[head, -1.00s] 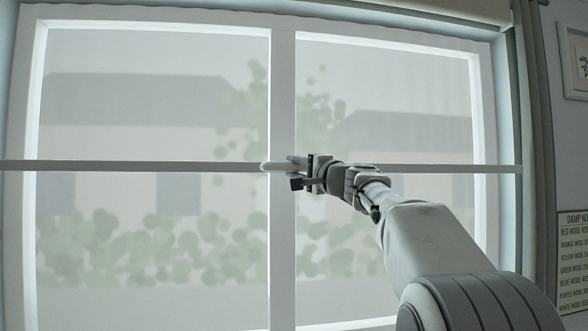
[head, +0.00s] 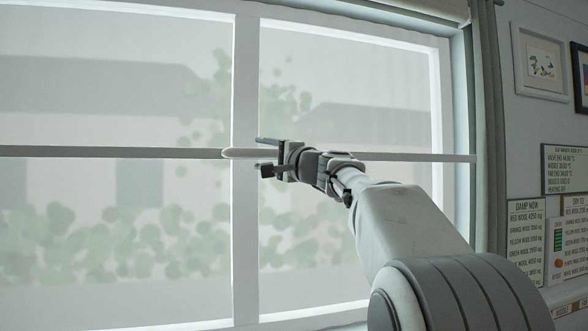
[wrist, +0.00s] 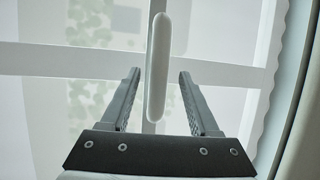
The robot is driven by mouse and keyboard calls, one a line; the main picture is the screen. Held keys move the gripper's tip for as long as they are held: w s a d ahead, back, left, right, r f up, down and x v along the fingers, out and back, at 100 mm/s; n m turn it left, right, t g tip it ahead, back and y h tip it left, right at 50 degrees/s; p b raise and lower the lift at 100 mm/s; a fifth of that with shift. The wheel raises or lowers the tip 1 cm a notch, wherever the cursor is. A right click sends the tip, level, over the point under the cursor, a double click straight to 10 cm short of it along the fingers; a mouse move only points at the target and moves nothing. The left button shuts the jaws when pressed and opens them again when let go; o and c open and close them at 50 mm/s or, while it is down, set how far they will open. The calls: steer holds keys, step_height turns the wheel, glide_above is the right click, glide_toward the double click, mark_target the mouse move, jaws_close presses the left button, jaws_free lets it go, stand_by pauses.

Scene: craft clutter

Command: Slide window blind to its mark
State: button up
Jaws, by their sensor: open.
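A thin grey bar (head: 110,152) runs level across the large window, in front of the pale, see-through blind (head: 300,225). A smooth pale rounded handle (head: 238,153) lies along the bar near the window's upright divider. In the wrist view the handle (wrist: 158,65) stands upright in the picture, with its lower part between my fingers. My gripper (head: 264,155) is open, one finger above the handle and one below it. It also shows open in the wrist view (wrist: 160,74), with a gap on both sides of the handle. I cannot make out a mark.
A grey curtain (head: 488,110) hangs at the window's right side. Framed pictures (head: 540,62) and charts (head: 525,235) are on the wall to the right. A pale roll (head: 425,8) shows at the top of the window. The window area left of my gripper is clear.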

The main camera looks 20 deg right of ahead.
steer(key=b+v, duration=0.3)
steer(key=v, duration=1.1)
steer(key=shift+b, duration=0.35)
steer(key=shift+s+f, duration=0.1)
steer(key=s+a+f+n+g+h+p, duration=0.1)
steer(key=s+a+f+n+g, duration=0.3)
steer(key=f, duration=0.5)
steer(key=s+a+f+n+g+h+p, duration=0.1)
steer(key=s+a+f+n+g+p, duration=0.15)
steer(key=s+a+f, duration=0.5)
steer(key=s+d+f+n+g+h, duration=0.2)
steer(key=s+f+n+g+h, duration=0.1)
steer(key=s+f, duration=0.5)
steer(key=s+d+f+n+g+h+p, duration=0.1)
steer(key=s+d+f+n+g+h, duration=0.1)
steer(key=s+f, duration=0.7)
step_height(320, 180, down, 5)
steer(key=shift+d+f+n+g+h, duration=0.15)
steer(key=shift+d+n+g+h, duration=0.3)
steer(key=shift+n+g, duration=0.15)
